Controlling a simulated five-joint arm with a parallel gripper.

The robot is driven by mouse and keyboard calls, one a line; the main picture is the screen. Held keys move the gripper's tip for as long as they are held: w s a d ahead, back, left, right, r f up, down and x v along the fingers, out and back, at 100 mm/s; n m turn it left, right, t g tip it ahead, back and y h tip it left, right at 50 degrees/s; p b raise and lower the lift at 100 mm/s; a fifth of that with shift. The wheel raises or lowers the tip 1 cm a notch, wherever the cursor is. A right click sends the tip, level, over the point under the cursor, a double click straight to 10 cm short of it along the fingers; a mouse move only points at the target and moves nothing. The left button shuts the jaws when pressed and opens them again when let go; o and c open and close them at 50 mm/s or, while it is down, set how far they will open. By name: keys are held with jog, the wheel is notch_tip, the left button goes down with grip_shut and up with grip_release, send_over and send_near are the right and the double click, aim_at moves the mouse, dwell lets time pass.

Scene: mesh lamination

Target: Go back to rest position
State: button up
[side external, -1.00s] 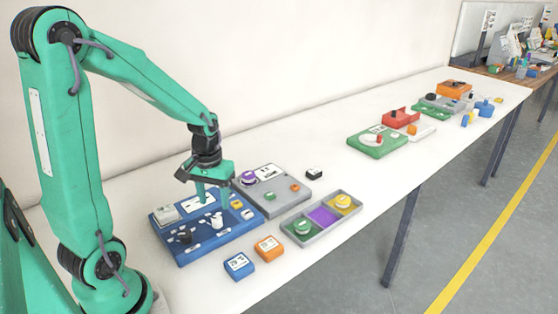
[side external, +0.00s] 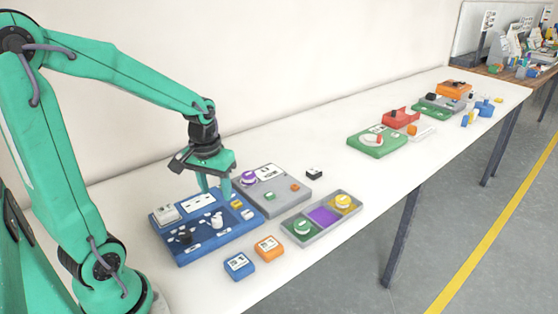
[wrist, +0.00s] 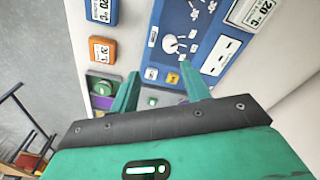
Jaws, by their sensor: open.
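My gripper (side external: 214,184) is open and empty. In the side view it hovers above the right part of the blue panel (side external: 196,250), near its border with the grey panel. In the wrist view the two green fingers (wrist: 160,92) stand apart with nothing between them. The blue panel (wrist: 208,47) shows beyond the fingertips, with a white knob (wrist: 171,43) on it. The grey panel (side external: 285,204) with a purple round piece (side external: 249,177) lies right behind the gripper.
A grey tray (side external: 318,241) holds a green and a yellow round piece beside an empty purple compartment. A blue block (side external: 239,265) and an orange block (side external: 268,248) lie in front. A green panel (side external: 376,142) and other boards stand farther right.

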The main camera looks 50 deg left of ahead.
jog(key=s+d+r+m+t, duration=0.4)
jog(key=s+d+r+m, duration=0.1)
jog(key=d+r, duration=0.4)
jog(key=shift+s+d+r+m+t, duration=0.35)
jog(key=shift+s+r, duration=0.25)
jog(key=shift+r, duration=0.2)
dwell(0.5)
